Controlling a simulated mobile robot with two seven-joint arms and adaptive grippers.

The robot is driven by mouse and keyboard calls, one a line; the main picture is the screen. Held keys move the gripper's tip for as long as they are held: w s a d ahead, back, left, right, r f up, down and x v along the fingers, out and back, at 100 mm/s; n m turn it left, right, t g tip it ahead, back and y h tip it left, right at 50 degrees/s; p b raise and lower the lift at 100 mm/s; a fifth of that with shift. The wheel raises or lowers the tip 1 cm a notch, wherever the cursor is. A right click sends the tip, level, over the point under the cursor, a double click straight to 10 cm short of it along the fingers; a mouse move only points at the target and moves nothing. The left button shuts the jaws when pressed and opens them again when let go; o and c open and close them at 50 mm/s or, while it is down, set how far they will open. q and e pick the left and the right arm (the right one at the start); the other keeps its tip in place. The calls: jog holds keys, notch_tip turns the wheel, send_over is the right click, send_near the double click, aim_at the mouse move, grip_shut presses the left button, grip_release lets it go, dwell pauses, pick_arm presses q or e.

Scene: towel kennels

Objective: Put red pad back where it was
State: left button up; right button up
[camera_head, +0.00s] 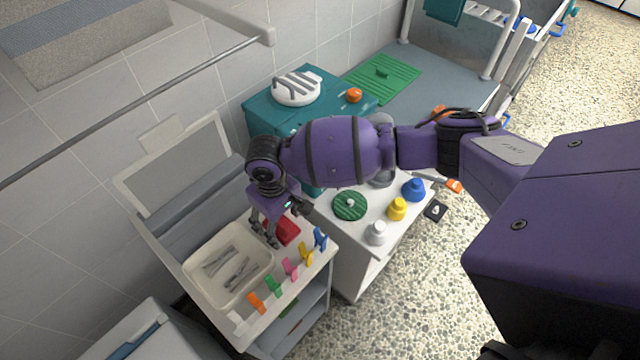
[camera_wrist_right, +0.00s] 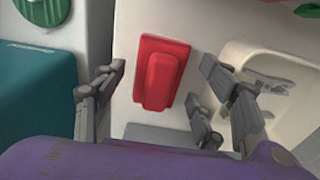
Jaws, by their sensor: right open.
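The red pad (camera_head: 287,230) lies on the white top of the cart at the lower left, beside a cream tray. In the right wrist view the red pad (camera_wrist_right: 160,73) has a raised block on a flat base and lies between and beyond my open fingers. My right gripper (camera_head: 265,232) is open and points down next to the pad; its fingers (camera_wrist_right: 160,95) show on both sides of the pad with gaps. The pad appears free of the fingers. My left gripper is not in view.
The cream tray (camera_head: 212,289) holds grey metal tools. Several coloured clips, such as a green clip (camera_head: 273,286), stand along the cart's front edge. A neighbouring white top has a green round pad (camera_head: 349,205) and yellow (camera_head: 397,209) and blue knobs (camera_head: 413,190). A teal box (camera_head: 262,106) stands behind.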

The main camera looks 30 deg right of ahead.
aim_at(281, 221)
notch_tip(281, 221, up, 11)
jog(key=p, duration=0.1)
jog(key=shift+w+r, duration=0.15)
dwell(0.3)
